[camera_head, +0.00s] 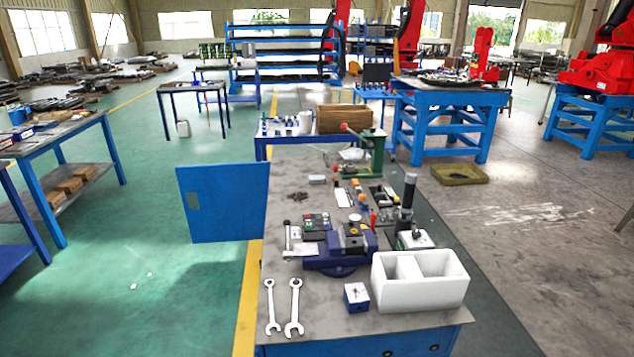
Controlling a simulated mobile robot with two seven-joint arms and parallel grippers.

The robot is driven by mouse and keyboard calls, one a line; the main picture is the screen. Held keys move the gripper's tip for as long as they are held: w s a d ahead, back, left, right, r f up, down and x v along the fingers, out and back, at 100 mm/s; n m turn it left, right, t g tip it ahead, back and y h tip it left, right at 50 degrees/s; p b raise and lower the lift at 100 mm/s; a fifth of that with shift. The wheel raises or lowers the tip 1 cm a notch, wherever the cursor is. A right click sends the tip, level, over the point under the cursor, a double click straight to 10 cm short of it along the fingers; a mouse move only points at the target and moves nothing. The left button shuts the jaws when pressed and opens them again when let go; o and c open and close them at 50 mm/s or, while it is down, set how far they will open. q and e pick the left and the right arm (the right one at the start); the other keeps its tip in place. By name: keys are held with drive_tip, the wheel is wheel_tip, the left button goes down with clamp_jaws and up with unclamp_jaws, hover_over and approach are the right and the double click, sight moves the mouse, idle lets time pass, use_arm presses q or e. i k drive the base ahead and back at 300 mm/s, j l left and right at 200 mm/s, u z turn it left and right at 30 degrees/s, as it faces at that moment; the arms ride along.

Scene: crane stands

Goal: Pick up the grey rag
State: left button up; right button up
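I cannot clearly make out a grey rag. A small pale grey, crumpled-looking thing (353,154) lies at the far end of the workbench, beside the green press; it is too small to tell whether it is cloth. The grey-topped workbench (290,235) runs away from me in the middle of the view. Neither of my grippers is in view.
Near me on the bench are two wrenches (294,308), a blue vise (340,252), a white two-part box (419,281) and a small blue block (356,297). The green press (374,152) stands at the far end. A blue cabinet door (224,203) hangs open at left.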

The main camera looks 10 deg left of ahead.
sight(313, 180)
drive_tip(key=u, duration=0.6)
drive_tip(key=j+u, duration=0.1)
drive_tip(key=j, duration=0.15)
drive_tip(key=i+j, duration=0.1)
drive_tip(key=j, duration=0.2)
drive_tip(key=i+j+u, duration=0.1)
drive_tip(key=j, duration=0.2)
drive_tip(key=i+j, duration=0.15)
drive_tip(key=j, duration=0.15)
drive_tip(key=i+j+u, duration=0.4)
drive_tip(key=i+j, duration=0.3)
drive_tip(key=i+z, duration=0.2)
drive_tip(key=i, duration=0.2)
drive_tip(key=i+j+z, duration=0.2)
drive_tip(key=i, duration=0.25)
drive_tip(key=i+j+z, duration=0.2)
drive_tip(key=i, duration=0.2)
drive_tip(key=i+z, duration=0.5)
drive_tip(key=i+j+z, duration=0.25)
drive_tip(key=i+z, duration=0.25)
drive_tip(key=i+j+z, duration=0.15)
drive_tip(key=z, duration=0.2)
drive_tip(key=i+j+z, duration=0.15)
drive_tip(key=z, duration=0.2)
drive_tip(key=i+j+z, duration=0.3)
drive_tip(key=k+l, duration=0.05)
drive_tip(key=k, duration=0.05)
